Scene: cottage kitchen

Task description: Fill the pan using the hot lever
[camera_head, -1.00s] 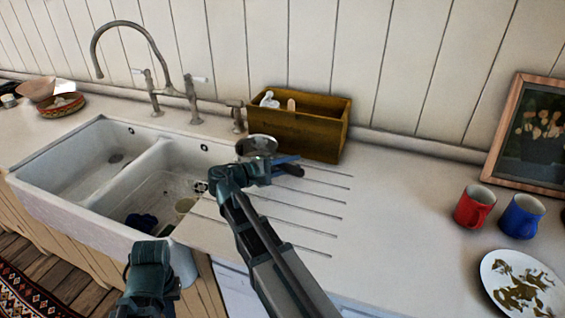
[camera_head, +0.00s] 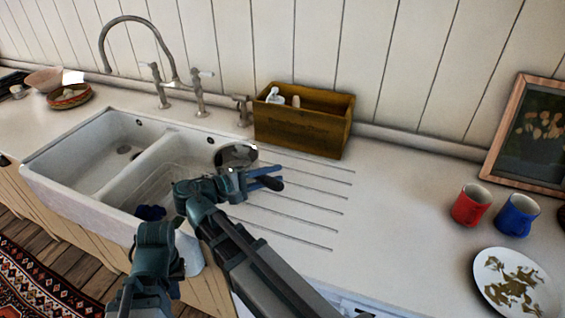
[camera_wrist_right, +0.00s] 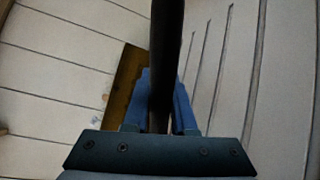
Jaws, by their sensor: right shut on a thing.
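The pan (camera_head: 238,156) is a round metal pan held over the right edge of the right-hand basin in the head view. My right gripper (camera_head: 264,183) is shut on its dark handle (camera_wrist_right: 167,50), which shows between the blue fingers in the right wrist view. The bridge tap (camera_head: 127,18) arches over the back of the sink, left of the pan. It has a left lever (camera_head: 152,68) and a right lever (camera_head: 205,74); no mark shows which is hot.
A wooden box (camera_head: 300,130) stands behind the grooved drainer. Red (camera_head: 470,206) and blue (camera_head: 517,216) mugs and a plate (camera_head: 487,263) are at right. Bowls (camera_head: 70,97) are at far left.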

